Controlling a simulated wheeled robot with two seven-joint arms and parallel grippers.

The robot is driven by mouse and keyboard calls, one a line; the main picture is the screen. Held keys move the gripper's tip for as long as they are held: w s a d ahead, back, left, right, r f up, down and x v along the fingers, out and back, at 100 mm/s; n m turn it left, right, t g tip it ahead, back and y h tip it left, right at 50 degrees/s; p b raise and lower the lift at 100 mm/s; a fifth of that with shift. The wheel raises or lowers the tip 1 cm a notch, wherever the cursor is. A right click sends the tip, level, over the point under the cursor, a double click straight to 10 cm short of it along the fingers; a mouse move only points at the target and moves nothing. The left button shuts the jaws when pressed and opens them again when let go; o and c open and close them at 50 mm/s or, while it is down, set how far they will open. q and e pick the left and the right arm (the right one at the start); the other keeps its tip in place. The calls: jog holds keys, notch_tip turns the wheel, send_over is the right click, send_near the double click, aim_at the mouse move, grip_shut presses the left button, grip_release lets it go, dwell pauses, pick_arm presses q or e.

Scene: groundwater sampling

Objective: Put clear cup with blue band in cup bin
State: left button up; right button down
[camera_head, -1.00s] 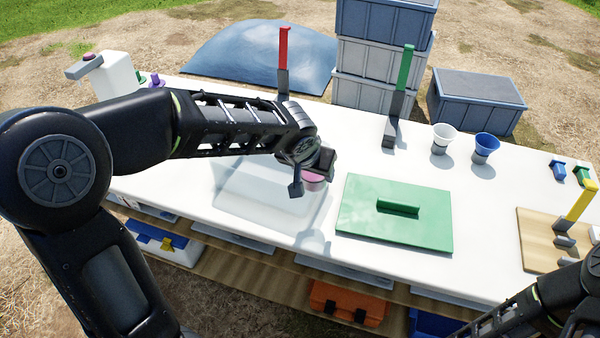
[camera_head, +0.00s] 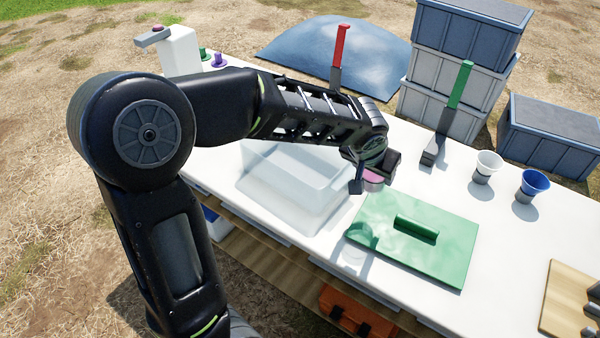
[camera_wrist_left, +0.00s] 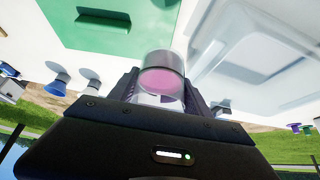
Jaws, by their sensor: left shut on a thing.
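My left gripper (camera_head: 374,172) is shut on a clear cup (camera_wrist_left: 162,80). The cup shows pink in the left wrist view, and no blue band is visible on it. In the head view the cup (camera_head: 373,181) is mostly hidden by the fingers. It is held above the table, between a clear tub (camera_head: 290,185) and a green board with a handle (camera_head: 455,255). The clear tub also shows at the upper right of the wrist view (camera_wrist_left: 265,50). I cannot tell which container is the cup bin.
A white cup (camera_head: 488,164) and a blue cup (camera_head: 534,183) stand on the table at right. A green-handled tool (camera_head: 450,110) and a red-handled tool (camera_head: 338,60) stand behind. Grey crates (camera_head: 450,100) are stacked beyond the table. A wooden board (camera_head: 562,300) lies at far right.

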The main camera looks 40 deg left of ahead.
pick_arm(q)
jog(key=w+a+f+n+y+b, duration=0.15)
jog(key=a+b, duration=0.35)
jog(key=a, duration=0.5)
jog(key=n+b, duration=0.2)
jog(key=b, duration=0.1)
send_over(310, 170)
jog(key=s, duration=0.3)
jog(key=shift+w+d+f+b, duration=0.1)
jog(key=shift+d+f+b, duration=0.15)
jog(key=shift+f, duration=0.95)
jog(key=shift+w+d+f+b, duration=0.1)
jog(key=shift+d+f+b, duration=0.1)
jog(key=shift+f, duration=0.95)
jog(key=shift+f+b, duration=0.3)
jog(key=shift+f, duration=2.2)
jog(key=shift+f, duration=0.15)
jog(key=o, duration=1.6)
jog(key=shift+o, duration=0.2)
